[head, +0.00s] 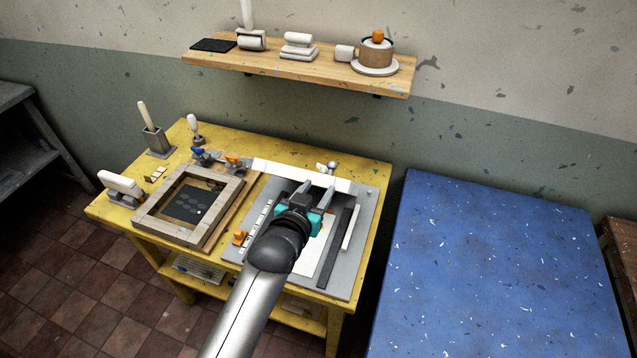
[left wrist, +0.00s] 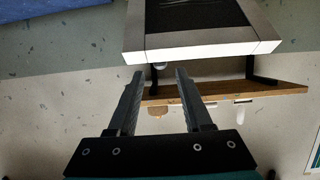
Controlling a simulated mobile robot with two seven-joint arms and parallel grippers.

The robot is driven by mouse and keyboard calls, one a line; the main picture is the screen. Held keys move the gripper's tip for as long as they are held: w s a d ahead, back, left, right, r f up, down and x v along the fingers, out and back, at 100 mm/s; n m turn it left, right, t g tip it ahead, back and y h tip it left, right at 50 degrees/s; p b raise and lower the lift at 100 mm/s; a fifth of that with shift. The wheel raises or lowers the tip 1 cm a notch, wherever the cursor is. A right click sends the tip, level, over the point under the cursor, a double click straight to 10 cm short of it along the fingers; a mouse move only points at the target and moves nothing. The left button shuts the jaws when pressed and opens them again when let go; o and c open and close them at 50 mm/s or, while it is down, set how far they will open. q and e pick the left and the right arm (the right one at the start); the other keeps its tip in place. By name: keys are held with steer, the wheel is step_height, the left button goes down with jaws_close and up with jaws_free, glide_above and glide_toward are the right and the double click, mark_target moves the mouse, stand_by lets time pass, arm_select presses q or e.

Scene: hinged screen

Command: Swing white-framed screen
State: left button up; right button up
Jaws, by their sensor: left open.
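The white-framed screen (head: 268,166) stands raised at the back of a grey base plate (head: 345,283) on the yellow table; the head view shows mainly its white upper edge. In the left wrist view, which looks upside down, its pale frame (left wrist: 195,50) and dark mesh fill the top middle. My left gripper (head: 318,188) is open and empty, just in front of that edge in the head view. In the left wrist view my left gripper (left wrist: 160,74) points toward the frame, with no clear contact. The arm hides part of the plate. My right gripper is not in view.
A beige-framed screen (head: 225,213) lies flat at the left of the yellow table (head: 375,170). A dark bar (head: 328,268) lies on the plate's right side. A wooden shelf (head: 225,63) with small items hangs behind. A blue-topped table (head: 490,270) stands right.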

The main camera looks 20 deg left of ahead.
mark_target(330, 168)
arm_select(q)
steer(key=w, duration=0.3)
steer(key=shift+w+d+b, duration=0.1)
steer(key=shift+w+b, duration=0.2)
steer(key=shift+w, duration=0.05)
steer(key=b+x, duration=0.5)
steer(key=b, duration=0.1)
steer(key=shift+w+f, duration=0.1)
steer(key=shift+f, duration=0.15)
steer(key=shift+r+p, duration=0.2)
steer(key=shift+p, duration=0.25)
steer(key=shift+c, duration=0.7)
steer(key=shift+r, duration=0.1)
jaws_close()
steer(key=s+f, duration=0.5)
steer(key=s, duration=0.1)
steer(key=shift+s, duration=0.25)
